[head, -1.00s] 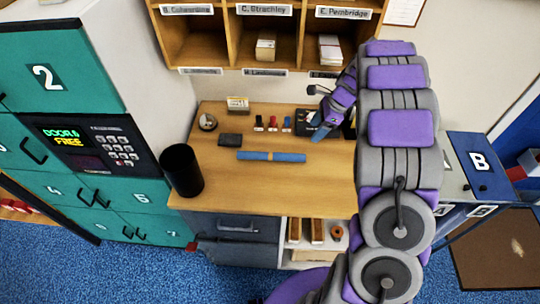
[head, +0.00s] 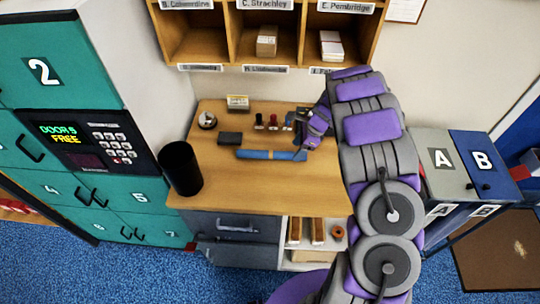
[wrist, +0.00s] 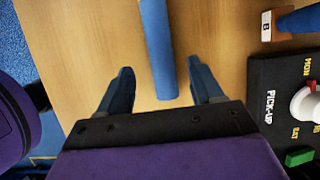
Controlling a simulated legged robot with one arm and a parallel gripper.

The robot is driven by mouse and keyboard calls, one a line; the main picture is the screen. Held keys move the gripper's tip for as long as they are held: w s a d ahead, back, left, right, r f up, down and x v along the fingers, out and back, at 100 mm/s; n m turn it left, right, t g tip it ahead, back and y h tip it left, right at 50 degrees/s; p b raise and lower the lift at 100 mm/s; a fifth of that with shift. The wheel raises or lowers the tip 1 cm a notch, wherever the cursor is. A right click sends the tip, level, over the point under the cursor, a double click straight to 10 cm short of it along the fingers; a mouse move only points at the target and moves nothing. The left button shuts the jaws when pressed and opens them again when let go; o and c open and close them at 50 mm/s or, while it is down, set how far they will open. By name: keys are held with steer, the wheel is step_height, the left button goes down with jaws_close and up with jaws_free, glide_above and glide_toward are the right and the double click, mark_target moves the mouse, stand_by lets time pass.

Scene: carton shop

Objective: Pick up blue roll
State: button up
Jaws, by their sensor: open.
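In the wrist view the blue roll (wrist: 158,45) runs up from between my two fingers. My gripper (wrist: 162,88) is open, one blue finger on each side of the roll's near end, with space on both sides. In the head view my gripper (head: 302,148) is at the roll's right end. I cannot tell how high the fingers are above the desk.
A black control box (wrist: 290,95) marked PICK-UP, with a knob and a green button, is right of my gripper. Small stamps (head: 272,122), a dark pad (head: 230,138) and a round item (head: 207,120) stand behind the roll. A black bin (head: 181,168) is left. The desk front (head: 250,190) is clear.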

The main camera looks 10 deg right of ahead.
mark_target(293, 153)
steer(key=x, duration=0.4)
steer(key=shift+w+a+b, duration=0.1)
steer(key=shift+w+b, duration=0.05)
steer(key=shift+b, duration=0.15)
steer(key=shift+c, duration=0.4)
steer(key=c, duration=1.1)
